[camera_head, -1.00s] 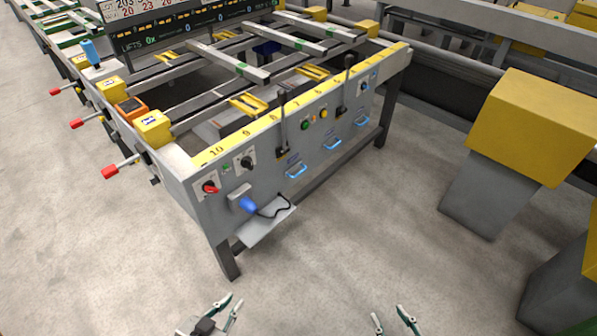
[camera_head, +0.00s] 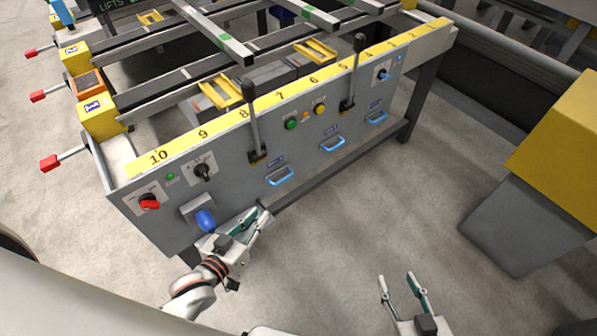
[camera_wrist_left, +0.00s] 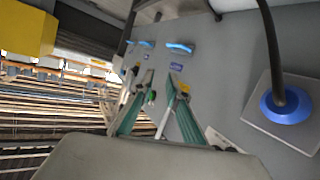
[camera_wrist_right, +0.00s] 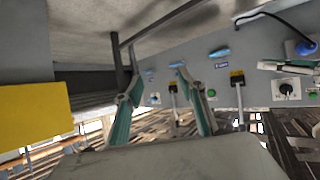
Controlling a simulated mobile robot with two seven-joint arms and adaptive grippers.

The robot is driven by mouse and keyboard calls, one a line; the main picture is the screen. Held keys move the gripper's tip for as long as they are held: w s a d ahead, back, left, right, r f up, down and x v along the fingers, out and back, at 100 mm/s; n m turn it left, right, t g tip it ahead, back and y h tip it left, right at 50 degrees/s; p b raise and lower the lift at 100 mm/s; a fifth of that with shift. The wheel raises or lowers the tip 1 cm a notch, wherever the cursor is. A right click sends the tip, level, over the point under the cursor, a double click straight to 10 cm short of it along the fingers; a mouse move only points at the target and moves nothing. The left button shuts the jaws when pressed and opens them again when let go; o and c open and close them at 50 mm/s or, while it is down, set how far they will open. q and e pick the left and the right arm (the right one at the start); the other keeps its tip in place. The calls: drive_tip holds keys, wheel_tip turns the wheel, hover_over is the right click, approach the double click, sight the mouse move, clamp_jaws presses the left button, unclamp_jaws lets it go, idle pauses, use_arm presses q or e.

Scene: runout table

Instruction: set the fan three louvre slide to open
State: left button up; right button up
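Three blue louvre handles sit low on the grey front panel, each under a small label too small to read surely: a near one (camera_head: 280,176), a middle one (camera_head: 333,144) and the far right one (camera_head: 377,118), which I take for fan three. Handles also show in the left wrist view (camera_wrist_left: 180,47) and the right wrist view (camera_wrist_right: 219,53). My left gripper (camera_head: 258,214) is open and empty, in front of the panel below and left of the near handle. My right gripper (camera_head: 398,278) is open and empty over the floor, well apart from the panel.
Two black levers (camera_head: 252,125) stick up from the panel. A blue plug-like knob (camera_head: 205,220) and a red rotary switch (camera_head: 150,204) are at its left end. A yellow-topped grey block (camera_head: 560,140) stands at right. The floor before the panel's right half is clear.

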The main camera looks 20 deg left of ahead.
use_arm(q)
drive_tip(key=w+a+f+n+t+b, duration=0.1)
drive_tip(key=w+f+n+t+b, duration=0.1)
drive_tip(key=w+f+n+b, duration=0.3)
drive_tip(key=n+t+h+b, duration=0.3)
drive_tip(key=b, duration=0.6)
approach(282, 181)
drive_tip(key=shift+w+d+f, duration=0.2)
drive_tip(key=shift+w+f, duration=0.3)
drive_tip(key=shift+f, duration=0.25)
drive_tip(key=shift+w+r+n+b, duration=0.1)
drive_tip(key=shift+w+n+b, duration=0.15)
drive_tip(key=shift+n+b, duration=0.15)
drive_tip(key=x, duration=0.5)
drive_tip(key=r+b+x, duration=0.1)
drive_tip(key=x, duration=0.2)
drive_tip(key=shift+w, duration=0.15)
use_arm(e)
drive_tip(key=s+a+f+m+y, duration=0.1)
drive_tip(key=a+f+m, duration=0.3)
drive_tip(key=a, duration=0.2)
drive_tip(key=shift+a+t+y, duration=0.3)
drive_tip(key=shift+a+y, duration=0.1)
use_arm(q)
drive_tip(key=shift+c, duration=0.3)
clamp_jaws()
